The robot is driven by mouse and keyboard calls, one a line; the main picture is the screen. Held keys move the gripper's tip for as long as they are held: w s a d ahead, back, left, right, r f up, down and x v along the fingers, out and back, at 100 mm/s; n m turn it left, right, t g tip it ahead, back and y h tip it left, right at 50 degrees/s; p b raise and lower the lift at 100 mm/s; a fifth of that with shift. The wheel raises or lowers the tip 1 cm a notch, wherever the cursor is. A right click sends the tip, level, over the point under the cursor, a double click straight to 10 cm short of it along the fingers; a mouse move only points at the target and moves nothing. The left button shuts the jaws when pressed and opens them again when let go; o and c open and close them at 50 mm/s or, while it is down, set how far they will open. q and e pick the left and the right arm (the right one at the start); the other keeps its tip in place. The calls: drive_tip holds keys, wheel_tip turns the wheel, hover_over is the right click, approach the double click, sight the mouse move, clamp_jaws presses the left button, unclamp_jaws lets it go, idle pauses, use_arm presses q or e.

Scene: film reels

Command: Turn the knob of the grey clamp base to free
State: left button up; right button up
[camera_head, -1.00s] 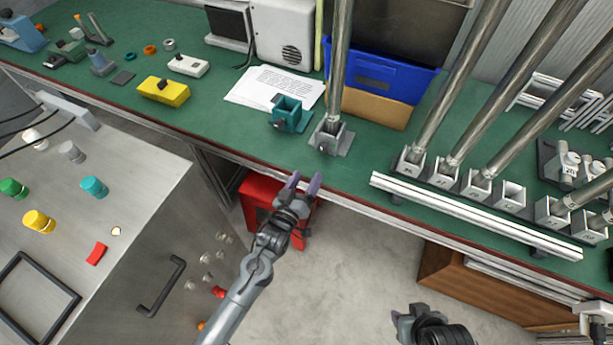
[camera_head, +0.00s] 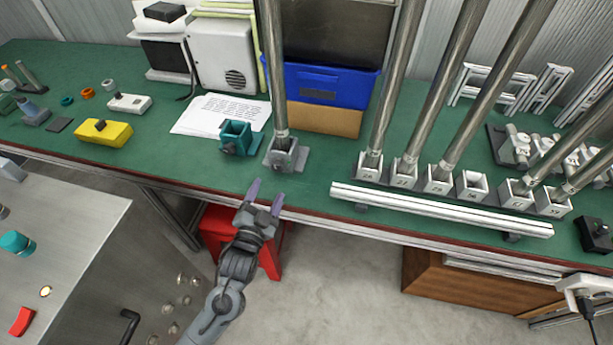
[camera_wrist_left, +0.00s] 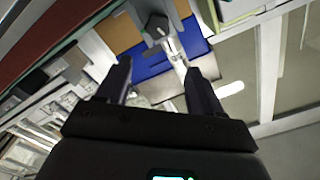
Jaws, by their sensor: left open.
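The grey clamp base (camera_head: 299,160) stands on the green bench near its front edge, with a tall steel pole (camera_head: 271,70) upright in it. Its knob is too small to make out clearly, so its setting cannot be read. A teal clamp base (camera_head: 236,138) stands just to its left. My left gripper (camera_head: 264,190) is open and empty at the bench's front edge, short of the grey base and apart from it. In the left wrist view the grey base (camera_wrist_left: 155,27) shows beyond the open fingers. My right gripper is not in view.
A white rail (camera_head: 440,208) lies along the front edge to the right, before a row of white bases holding poles. A blue bin (camera_head: 325,92) stands behind. A paper sheet (camera_head: 215,113) and yellow block (camera_head: 103,132) lie left. A red stool (camera_head: 215,225) stands below.

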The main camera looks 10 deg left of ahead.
sight(277, 168)
use_arm(q)
drive_tip(key=w+b, duration=0.1)
drive_tip(key=w, duration=0.2)
drive_tip(key=w+f+b, duration=0.1)
drive_tip(key=w, duration=0.2)
drive_tip(key=w+f+b, duration=0.1)
drive_tip(key=w+b, duration=0.1)
drive_tip(key=w, duration=0.2)
drive_tip(key=shift+w+a, duration=0.1)
drive_tip(key=shift+a, duration=0.1)
